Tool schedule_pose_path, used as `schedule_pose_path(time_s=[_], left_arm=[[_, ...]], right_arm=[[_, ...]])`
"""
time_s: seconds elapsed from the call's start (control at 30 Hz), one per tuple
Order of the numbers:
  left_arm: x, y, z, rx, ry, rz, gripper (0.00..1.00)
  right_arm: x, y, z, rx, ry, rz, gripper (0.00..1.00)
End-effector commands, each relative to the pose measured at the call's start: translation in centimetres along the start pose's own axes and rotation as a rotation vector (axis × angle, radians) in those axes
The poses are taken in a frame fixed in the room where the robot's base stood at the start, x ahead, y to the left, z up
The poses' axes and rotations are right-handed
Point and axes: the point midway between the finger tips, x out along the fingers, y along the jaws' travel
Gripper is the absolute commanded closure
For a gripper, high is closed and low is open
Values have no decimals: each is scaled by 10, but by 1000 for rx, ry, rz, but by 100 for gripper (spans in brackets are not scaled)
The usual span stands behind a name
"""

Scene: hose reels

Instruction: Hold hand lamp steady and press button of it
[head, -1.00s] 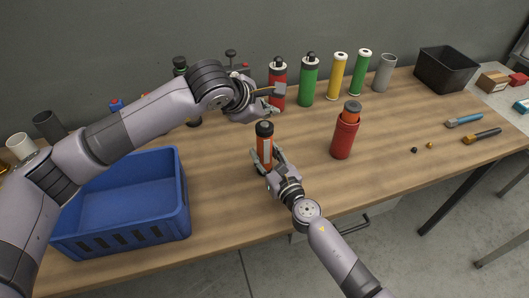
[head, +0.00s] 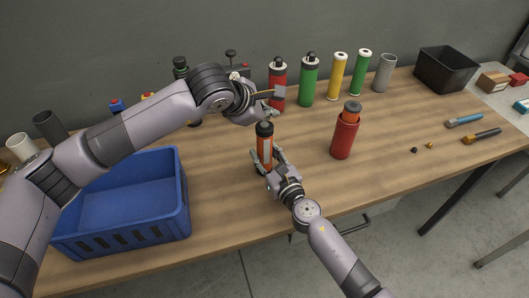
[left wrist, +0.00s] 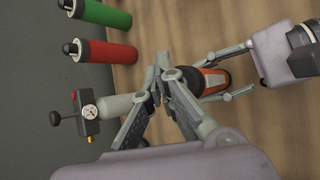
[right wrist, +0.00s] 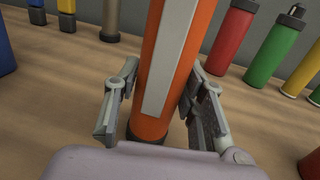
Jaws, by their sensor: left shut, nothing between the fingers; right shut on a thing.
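The hand lamp (head: 265,152) is an orange cylinder with a pale strip and a black top, upright on the wooden table in the head view. My right gripper (head: 269,165) is shut around its lower body. In the right wrist view the lamp (right wrist: 176,50) stands between the two fingers. My left gripper (head: 267,112) is shut and empty, its tips just above and behind the lamp's black top. In the left wrist view its fingers (left wrist: 163,62) meet beside the lamp (left wrist: 208,80). I cannot make out the button or whether the tips touch the top.
A blue crate (head: 184,207) is at front left. A red container (head: 344,139) with an orange item inside stands right of the lamp. Red (head: 279,82), green (head: 308,84) and yellow cylinders (head: 337,79) line the back. A black bin (head: 449,84) is at back right.

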Motion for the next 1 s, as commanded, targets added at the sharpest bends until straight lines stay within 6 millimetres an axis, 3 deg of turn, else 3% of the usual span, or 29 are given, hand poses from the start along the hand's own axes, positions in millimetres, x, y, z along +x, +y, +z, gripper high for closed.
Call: schedule_pose_path(time_s=[1.0], left_arm=[[6, -5, -4, 0, 0, 0, 100]], right_arm=[[0, 0, 0, 0, 0, 0, 97]])
